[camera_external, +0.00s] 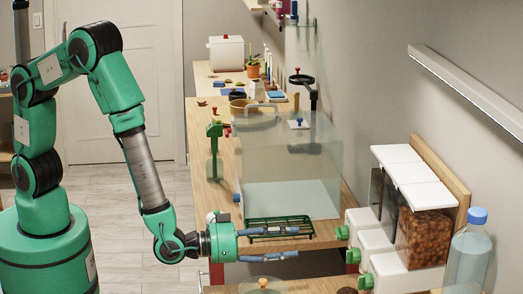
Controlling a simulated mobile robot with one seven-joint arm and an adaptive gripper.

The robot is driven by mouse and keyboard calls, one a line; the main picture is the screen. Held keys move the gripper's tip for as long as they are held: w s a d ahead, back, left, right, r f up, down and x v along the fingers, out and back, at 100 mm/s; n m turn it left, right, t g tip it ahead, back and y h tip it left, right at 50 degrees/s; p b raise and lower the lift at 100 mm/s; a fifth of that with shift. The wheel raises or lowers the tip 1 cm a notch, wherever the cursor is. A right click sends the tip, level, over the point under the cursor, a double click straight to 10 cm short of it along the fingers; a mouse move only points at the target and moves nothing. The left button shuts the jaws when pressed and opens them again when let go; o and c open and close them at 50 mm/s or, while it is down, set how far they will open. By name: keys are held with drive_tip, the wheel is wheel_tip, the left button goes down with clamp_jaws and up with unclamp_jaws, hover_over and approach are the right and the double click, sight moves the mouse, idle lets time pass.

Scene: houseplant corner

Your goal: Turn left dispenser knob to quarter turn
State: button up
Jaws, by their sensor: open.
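The dispenser hangs on the wall at the right, with white lids (412,163), clear bins and white outlets below. Several outlets carry green knobs in a row. The farthest and leftmost knob (342,232) sits on the far white outlet (362,219); its exact angle is too small to tell. A middle knob (356,254) and a near knob (366,281) stand closer to the camera. My gripper (297,242) is open and empty, its two fingers pointing right toward the knobs. The fingertips are left of the far knob and appear apart from it.
A clear box (290,165) stands on the wooden bench behind my gripper. A green rack (278,228) lies at its near edge, close to the upper finger. A blue-capped bottle (468,255) stands at the right. An orange-knobbed lid (264,283) is below my gripper.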

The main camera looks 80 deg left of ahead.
sight(341, 234)
drive_tip(key=w+b, duration=0.1)
drive_tip(key=w, duration=1.1)
drive_tip(key=c, duration=1.2)
